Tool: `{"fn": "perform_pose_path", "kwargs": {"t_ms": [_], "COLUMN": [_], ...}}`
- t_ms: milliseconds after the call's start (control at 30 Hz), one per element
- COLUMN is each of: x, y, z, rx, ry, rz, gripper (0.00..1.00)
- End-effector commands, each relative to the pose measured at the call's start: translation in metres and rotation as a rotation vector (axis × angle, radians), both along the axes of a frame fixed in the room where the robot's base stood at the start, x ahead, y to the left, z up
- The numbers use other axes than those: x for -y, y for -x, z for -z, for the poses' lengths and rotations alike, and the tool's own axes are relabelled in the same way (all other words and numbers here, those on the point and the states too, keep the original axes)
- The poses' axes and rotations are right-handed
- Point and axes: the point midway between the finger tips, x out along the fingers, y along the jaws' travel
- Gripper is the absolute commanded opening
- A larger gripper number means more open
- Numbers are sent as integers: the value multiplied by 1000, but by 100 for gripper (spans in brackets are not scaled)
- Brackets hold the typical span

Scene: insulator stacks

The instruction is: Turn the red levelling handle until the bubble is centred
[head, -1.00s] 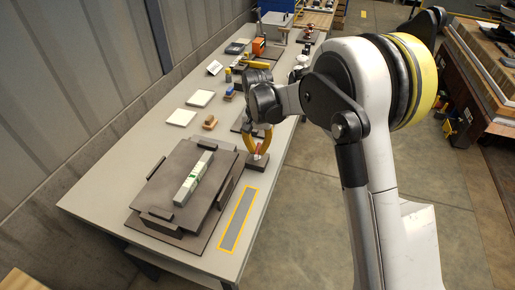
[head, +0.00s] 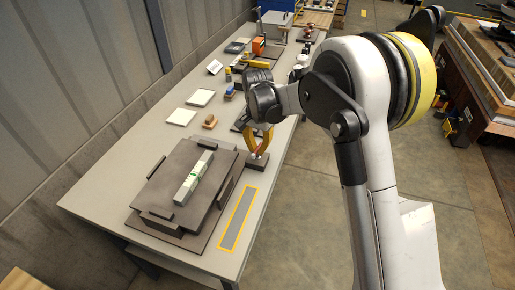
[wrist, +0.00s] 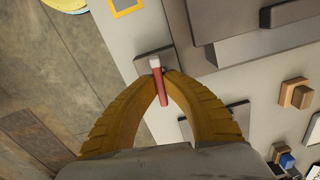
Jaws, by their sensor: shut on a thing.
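The red levelling handle (wrist: 161,90) is a short red bar with a pale end, rising from a dark block (wrist: 152,60). My gripper (wrist: 160,75), with yellow ribbed fingers, is shut on it, one finger on each side. In the head view my gripper (head: 259,148) is above the dark block (head: 257,163) beside the plate; the fingers mostly hide the handle there. A pale spirit level (head: 186,190) with a green vial lies on the dark levelling plate (head: 160,185). The bubble is too small to make out.
A yellow-bordered grey strip (head: 239,219) lies on the table right of the plate. White tiles (head: 200,97), a wooden block (head: 210,121) and several tools stand farther back. The table's right edge runs close to the handle block.

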Motion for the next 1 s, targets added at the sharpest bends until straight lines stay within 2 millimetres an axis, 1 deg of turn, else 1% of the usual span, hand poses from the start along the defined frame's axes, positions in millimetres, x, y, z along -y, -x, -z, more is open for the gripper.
{"fn": "perform_pose_path", "kwargs": {"t_ms": [33,100,133,433,533,667,900,1000], "x": [0,0,0,0,0,0,0,0], "y": [0,0,0,0,0,0,0,0], "z": [0,0,0,-1,-8,-30,-85,-101], "rx": [0,0,0,0,0,0,0,0], "ry": [1,1,1,0,0,0,0,0], "rz": [0,0,0,-1,-1,-1,-1,-1], "gripper": [0,25,32,32,32,32,32,32]}}
